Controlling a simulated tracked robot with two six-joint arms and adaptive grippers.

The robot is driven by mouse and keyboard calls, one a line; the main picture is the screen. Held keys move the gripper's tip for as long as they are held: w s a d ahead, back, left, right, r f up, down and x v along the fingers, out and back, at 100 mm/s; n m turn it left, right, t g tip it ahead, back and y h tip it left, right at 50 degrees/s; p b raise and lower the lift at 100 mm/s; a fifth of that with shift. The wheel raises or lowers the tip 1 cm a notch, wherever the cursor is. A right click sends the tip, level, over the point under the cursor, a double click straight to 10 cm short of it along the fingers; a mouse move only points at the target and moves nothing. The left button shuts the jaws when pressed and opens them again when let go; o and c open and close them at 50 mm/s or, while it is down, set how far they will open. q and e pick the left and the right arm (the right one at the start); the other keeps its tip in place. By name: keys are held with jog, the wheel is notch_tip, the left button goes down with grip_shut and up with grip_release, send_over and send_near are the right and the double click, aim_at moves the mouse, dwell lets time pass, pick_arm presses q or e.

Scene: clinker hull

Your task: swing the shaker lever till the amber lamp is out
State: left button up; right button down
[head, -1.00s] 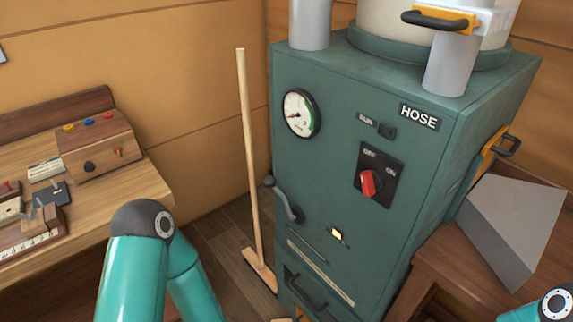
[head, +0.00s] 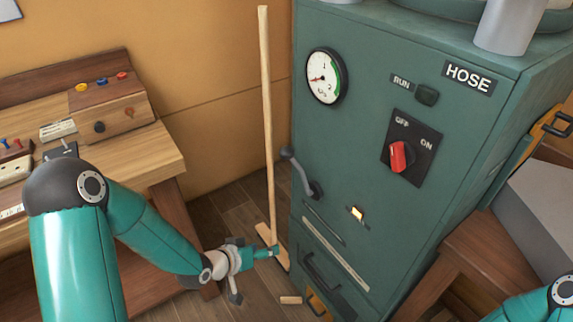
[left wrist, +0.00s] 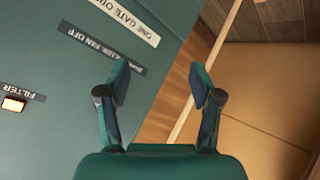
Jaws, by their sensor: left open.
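The shaker lever (head: 300,175) is a grey crank on the left part of the green cabinet front. Its knob points up and left from its pivot. The amber lamp (head: 357,214) is lit, to the right of and below the lever; it also glows in the left wrist view (left wrist: 13,104), beside a FILTER label. My left gripper (head: 257,272) is low, left of the cabinet, below the lever and apart from it. In the left wrist view its two fingers (left wrist: 159,88) stand apart with nothing between them. The lever cannot be made out there. My right gripper is out of view.
A broom (head: 268,130) stands upright just left of the cabinet (head: 455,165), close to my left gripper. A red OFF/ON switch (head: 401,156) and a gauge (head: 326,77) are on the cabinet front. A wooden workbench (head: 150,150) with small controls is at left.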

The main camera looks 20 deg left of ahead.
pick_arm(q)
jog(key=w+a+r+m+t+h+b, duration=0.1)
jog(key=w+a+r+m+t+b, duration=0.25)
jog(key=r, duration=0.75)
jog(key=m+t+h, duration=0.1)
jog(key=t+h, duration=0.2)
send_near(287, 154)
jog(key=x, duration=0.3)
jog(key=f+x, duration=0.1)
jog(key=x, duration=0.3)
jog(key=a+x, duration=0.1)
jog(key=x, duration=0.3)
jog(key=shift+w+f+b, duration=0.2)
jog(key=shift+w+b, duration=0.1)
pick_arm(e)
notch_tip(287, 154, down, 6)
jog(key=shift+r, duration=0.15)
pick_arm(q)
grip_shut()
